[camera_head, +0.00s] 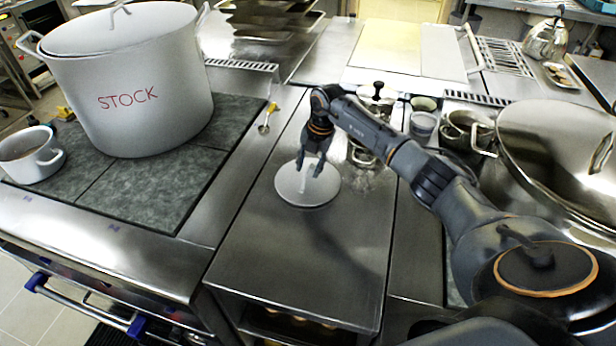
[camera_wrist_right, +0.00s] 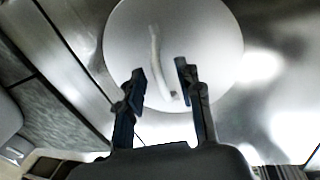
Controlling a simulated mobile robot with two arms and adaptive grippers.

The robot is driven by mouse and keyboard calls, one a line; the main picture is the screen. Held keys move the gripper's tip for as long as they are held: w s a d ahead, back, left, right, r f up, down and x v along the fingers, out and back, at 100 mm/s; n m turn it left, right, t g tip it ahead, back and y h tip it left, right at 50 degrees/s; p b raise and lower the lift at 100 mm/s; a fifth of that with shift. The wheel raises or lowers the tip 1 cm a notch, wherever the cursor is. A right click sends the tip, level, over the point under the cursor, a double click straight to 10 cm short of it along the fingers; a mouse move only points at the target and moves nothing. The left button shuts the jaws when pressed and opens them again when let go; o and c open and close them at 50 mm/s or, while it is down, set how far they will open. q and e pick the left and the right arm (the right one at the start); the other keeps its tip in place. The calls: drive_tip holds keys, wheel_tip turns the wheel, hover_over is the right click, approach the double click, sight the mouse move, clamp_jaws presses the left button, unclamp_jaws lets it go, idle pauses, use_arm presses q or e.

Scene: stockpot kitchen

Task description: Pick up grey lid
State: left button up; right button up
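The grey lid (camera_head: 298,192) is a round, light disc lying flat on the steel counter between the stove and the right-hand pots. In the right wrist view the lid (camera_wrist_right: 205,30) fills the upper middle, with a thin curved handle (camera_wrist_right: 155,55) across it. My right gripper (camera_head: 310,170) is over the lid, its fingers pointing down. In the right wrist view the right gripper (camera_wrist_right: 160,80) is open, with the near end of the handle between its fingertips. I cannot tell whether the fingers touch the handle. My left gripper is not in view.
A large white pot marked STOCK (camera_head: 150,90) and a small white pot (camera_head: 30,155) stand on the dark stove top (camera_head: 150,190) at left. A big steel pot (camera_head: 540,150) stands at right. The counter (camera_head: 300,260) in front of the lid is clear.

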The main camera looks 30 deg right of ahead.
drive_tip(key=shift+w+f, duration=0.1)
drive_tip(key=shift+f, duration=0.4)
drive_tip(key=shift+r, duration=0.1)
clamp_jaws()
